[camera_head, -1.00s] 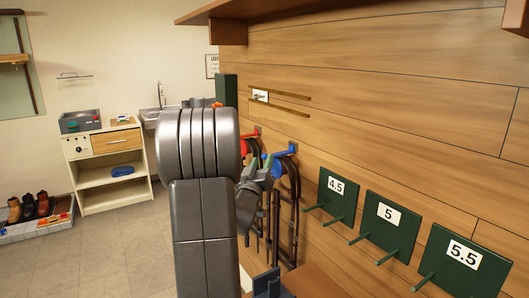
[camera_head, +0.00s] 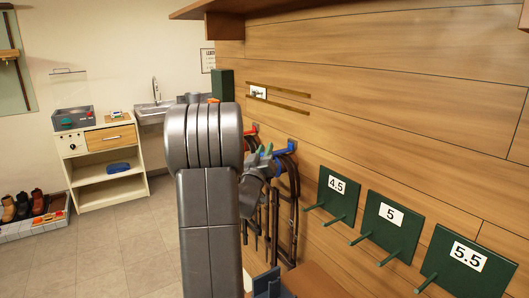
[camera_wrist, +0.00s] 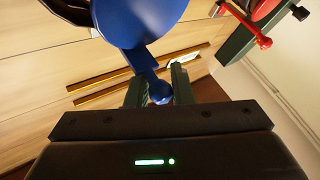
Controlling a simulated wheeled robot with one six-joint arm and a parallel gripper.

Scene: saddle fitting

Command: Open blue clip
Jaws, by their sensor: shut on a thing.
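The blue clip (camera_head: 286,149) is on the wooden wall, above hanging dark straps. In the wrist view it shows as a large blue disc (camera_wrist: 140,18) with a short arm ending in a blue ball knob (camera_wrist: 160,93). My gripper (camera_wrist: 158,80) has its two green fingers on either side of this knob and is shut on it. In the head view my gripper (camera_head: 264,158) is at the left side of the blue clip. The contact there is small and partly hidden by my arm.
Dark straps (camera_head: 292,205) hang below the clip. A red clip (camera_wrist: 262,10) is at the upper right of the wrist view. Green racks marked 4.5 (camera_head: 335,195), 5 (camera_head: 390,225) and 5.5 (camera_head: 465,262) stick out on the right. A wooden shelf (camera_head: 290,8) overhangs above.

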